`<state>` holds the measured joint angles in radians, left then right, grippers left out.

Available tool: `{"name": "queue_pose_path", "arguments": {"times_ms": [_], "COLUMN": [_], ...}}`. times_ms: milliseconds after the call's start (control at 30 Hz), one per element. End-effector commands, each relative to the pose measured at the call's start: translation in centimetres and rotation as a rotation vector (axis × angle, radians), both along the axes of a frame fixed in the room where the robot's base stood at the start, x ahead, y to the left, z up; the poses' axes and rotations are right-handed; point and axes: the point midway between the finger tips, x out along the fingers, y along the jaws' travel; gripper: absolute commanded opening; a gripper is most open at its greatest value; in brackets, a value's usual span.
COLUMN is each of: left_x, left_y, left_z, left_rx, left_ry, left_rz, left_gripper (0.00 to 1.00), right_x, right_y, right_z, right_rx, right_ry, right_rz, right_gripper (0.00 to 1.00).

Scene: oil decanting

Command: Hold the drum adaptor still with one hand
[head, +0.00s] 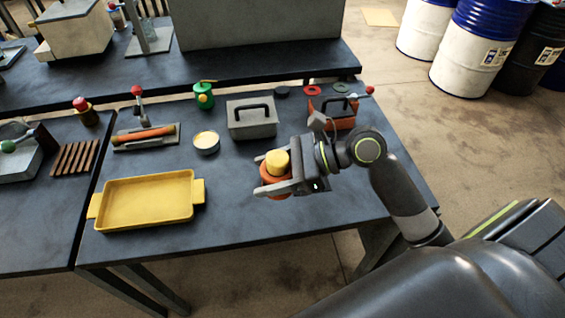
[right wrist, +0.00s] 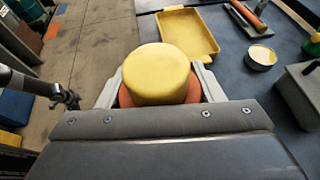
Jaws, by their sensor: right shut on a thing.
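The drum adaptor appears to be the round piece with a yellow top (head: 277,162) and an orange lower ring. My right gripper (head: 268,183) is shut on it, one finger on either side, above the near part of the dark table. In the right wrist view the yellow top (right wrist: 158,74) stands between the fingers and hides much of the orange ring. A small dark jointed end at the left of the right wrist view looks like my left gripper (right wrist: 66,96). It is apart from the adaptor, and its jaws are too small to read. The head view does not show it.
A yellow tray (head: 146,225) lies left of the right gripper. A round tin (head: 206,148), a grey handled box (head: 252,130) and a green can (head: 204,101) stand farther back. An orange box (head: 332,121) stands behind my right arm. The table's near edge is clear.

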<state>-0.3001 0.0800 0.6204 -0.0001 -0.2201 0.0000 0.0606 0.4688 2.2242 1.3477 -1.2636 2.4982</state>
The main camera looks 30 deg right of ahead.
Motion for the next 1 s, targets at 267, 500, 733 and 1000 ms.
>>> {"name": "queue_pose_path", "arguments": {"times_ms": [267, 500, 733, 1000], "left_x": [0.0, 0.0, 0.0, 0.0], "left_y": [0.0, 0.0, 0.0, 0.0], "left_z": [0.0, 0.0, 0.0, 0.9], "left_rx": [0.0, 0.0, 0.0, 0.0], "left_ry": [0.0, 0.0, 0.0, 0.0], "left_rz": [0.0, 0.0, 0.0, 0.0], "left_gripper": [0.86, 0.86, 0.86, 0.86], "right_x": [0.7, 1.1, 1.4, 3.2], "right_y": [4.6, 8.2, 10.2, 10.2], "right_z": [-0.3, -0.8, -1.2, -1.8], "right_rx": [0.008, 0.007, 0.003, 0.001], "right_ry": [-0.004, -0.003, -0.003, 0.002], "right_rz": [0.2, 0.37, 0.464, 0.342], "right_gripper": [0.14, 0.14, 0.14, 0.14]}}
